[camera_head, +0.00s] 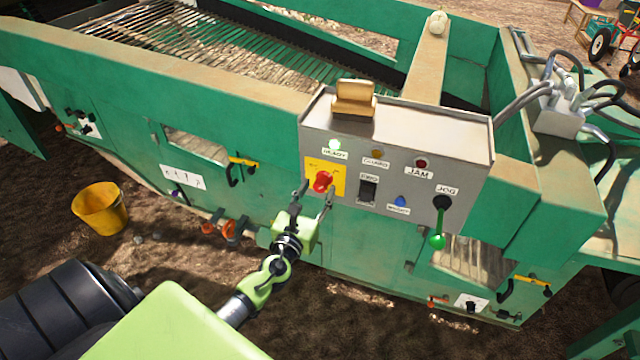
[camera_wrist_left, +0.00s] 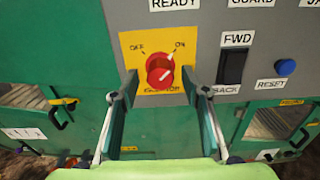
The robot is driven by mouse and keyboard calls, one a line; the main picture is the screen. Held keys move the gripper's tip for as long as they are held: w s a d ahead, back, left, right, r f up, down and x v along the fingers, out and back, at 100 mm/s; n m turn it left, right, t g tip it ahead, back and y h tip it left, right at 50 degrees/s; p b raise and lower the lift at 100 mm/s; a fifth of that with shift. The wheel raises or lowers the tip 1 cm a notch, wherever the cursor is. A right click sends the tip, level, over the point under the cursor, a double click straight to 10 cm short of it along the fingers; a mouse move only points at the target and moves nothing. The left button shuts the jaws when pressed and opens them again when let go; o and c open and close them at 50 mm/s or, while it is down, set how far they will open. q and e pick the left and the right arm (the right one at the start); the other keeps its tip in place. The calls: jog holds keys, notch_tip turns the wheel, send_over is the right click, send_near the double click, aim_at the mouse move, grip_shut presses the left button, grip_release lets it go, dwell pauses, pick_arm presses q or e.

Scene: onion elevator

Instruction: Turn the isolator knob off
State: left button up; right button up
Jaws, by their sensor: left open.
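The red isolator knob (camera_head: 322,181) sits on a yellow plate at the left of the grey control panel (camera_head: 440,150). In the left wrist view the knob (camera_wrist_left: 160,71) has a pale pointer line aimed up and right toward "ON", with "OFF" at the upper left. My left gripper (camera_head: 316,192) is open in front of the panel. In the left wrist view its fingers (camera_wrist_left: 160,80) stand on either side of the lower part of the knob, with visible gaps; I cannot tell how deep they reach. My right gripper is not in view.
A yellow bucket (camera_head: 100,208) stands on the ground at left. The green machine body surrounds the panel.

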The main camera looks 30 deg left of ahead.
pick_arm(q)
jog(key=shift+x, duration=1.3)
jog(key=c, duration=1.1)
